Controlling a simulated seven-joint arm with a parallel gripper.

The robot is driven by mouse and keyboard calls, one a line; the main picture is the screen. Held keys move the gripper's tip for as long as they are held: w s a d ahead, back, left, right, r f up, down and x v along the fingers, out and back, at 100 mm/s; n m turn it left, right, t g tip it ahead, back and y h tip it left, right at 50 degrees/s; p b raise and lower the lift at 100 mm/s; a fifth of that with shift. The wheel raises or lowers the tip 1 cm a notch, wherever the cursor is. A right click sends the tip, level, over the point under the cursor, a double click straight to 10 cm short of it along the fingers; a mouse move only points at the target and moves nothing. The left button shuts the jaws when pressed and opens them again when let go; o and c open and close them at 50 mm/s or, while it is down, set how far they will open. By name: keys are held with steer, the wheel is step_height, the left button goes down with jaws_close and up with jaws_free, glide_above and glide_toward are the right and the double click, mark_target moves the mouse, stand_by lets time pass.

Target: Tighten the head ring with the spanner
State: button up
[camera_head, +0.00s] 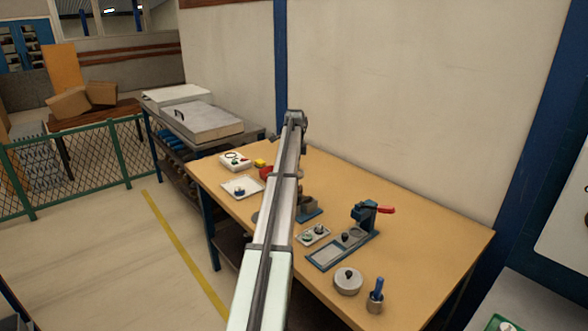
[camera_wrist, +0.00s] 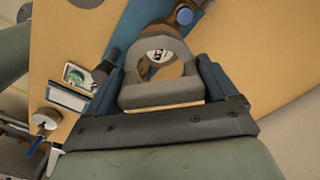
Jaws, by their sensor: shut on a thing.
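My gripper (camera_wrist: 160,78) shows in the wrist view, its two blue fingers shut on the sides of a grey, loop-shaped piece (camera_wrist: 160,94), which appears to be the spanner. A brown metal meter body (camera_wrist: 157,33) lies just beyond it. A white dial with dark marks (camera_wrist: 157,54) shows through the opening. Whether the spanner touches the head ring cannot be told. In the head view my arm hides the gripper and spanner; part of a dark brown meter (camera_head: 308,201) shows at the arm's right edge, by a blue base (camera_head: 311,214).
On the wooden bench (camera_head: 440,240) stand a blue-green fixture with a red handle (camera_head: 381,209), a small parts tray (camera_head: 313,236), a round metal piece (camera_head: 348,282) and a blue-handled cylinder (camera_head: 376,296). A white box (camera_head: 235,161) and a white plate (camera_head: 243,187) lie left.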

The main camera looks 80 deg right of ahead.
steer(key=n, duration=1.2)
steer(key=shift+n, duration=0.4)
steer(key=n, duration=0.4)
steer(key=shift+f+n, duration=0.1)
steer(key=shift+n, duration=0.4)
steer(key=shift+f, duration=1.65)
steer(key=shift+f, duration=1.45)
stand_by(1.3)
stand_by(0.3)
steer(key=shift+m, duration=0.9)
